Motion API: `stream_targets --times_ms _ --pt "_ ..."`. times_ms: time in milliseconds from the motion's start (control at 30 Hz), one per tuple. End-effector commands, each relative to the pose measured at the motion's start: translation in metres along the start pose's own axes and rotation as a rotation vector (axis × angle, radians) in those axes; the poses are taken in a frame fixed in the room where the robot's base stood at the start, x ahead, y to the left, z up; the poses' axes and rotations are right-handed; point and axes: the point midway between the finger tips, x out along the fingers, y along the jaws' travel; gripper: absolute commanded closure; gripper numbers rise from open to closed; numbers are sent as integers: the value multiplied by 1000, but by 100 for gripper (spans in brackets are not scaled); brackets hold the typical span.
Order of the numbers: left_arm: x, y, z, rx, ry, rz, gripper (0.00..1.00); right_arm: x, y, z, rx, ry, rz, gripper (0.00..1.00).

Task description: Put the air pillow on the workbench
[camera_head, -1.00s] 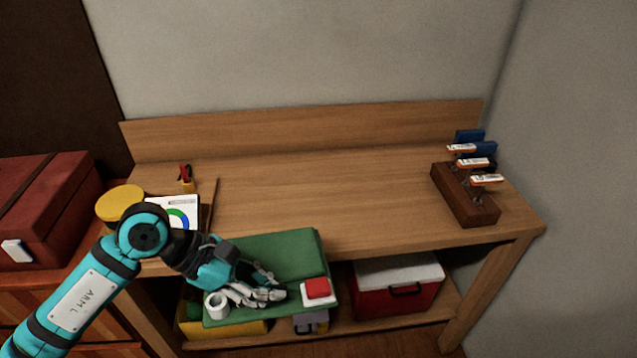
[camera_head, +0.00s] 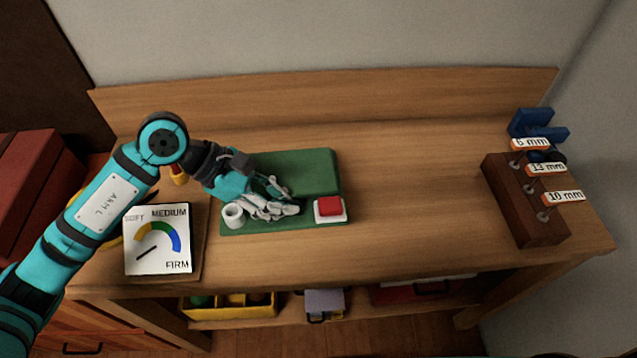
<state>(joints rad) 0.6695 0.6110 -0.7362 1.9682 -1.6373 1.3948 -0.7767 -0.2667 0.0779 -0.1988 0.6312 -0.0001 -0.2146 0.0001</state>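My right gripper is not in view.
A SOFT/MEDIUM/FIRM dial (camera_head: 160,240) stands front left, near my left arm. A brown block (camera_head: 525,200) with tags marked in mm is at the right. A yellow bin (camera_head: 232,308) and a red box (camera_head: 408,291) are below. The bench's middle right is clear.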

Motion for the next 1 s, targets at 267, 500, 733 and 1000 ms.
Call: stream_targets --times_ms 267,500,733,1000 --pt "31 -1 -31 -2 -3 0 100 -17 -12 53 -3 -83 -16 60" --pt "50 -2 -49 -4 -3 -1 100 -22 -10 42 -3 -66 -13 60" --pt "62 -2 -62 1 -1 2 100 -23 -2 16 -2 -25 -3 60" --pt "63 -2 -64 -1 1 0 82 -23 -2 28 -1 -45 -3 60"
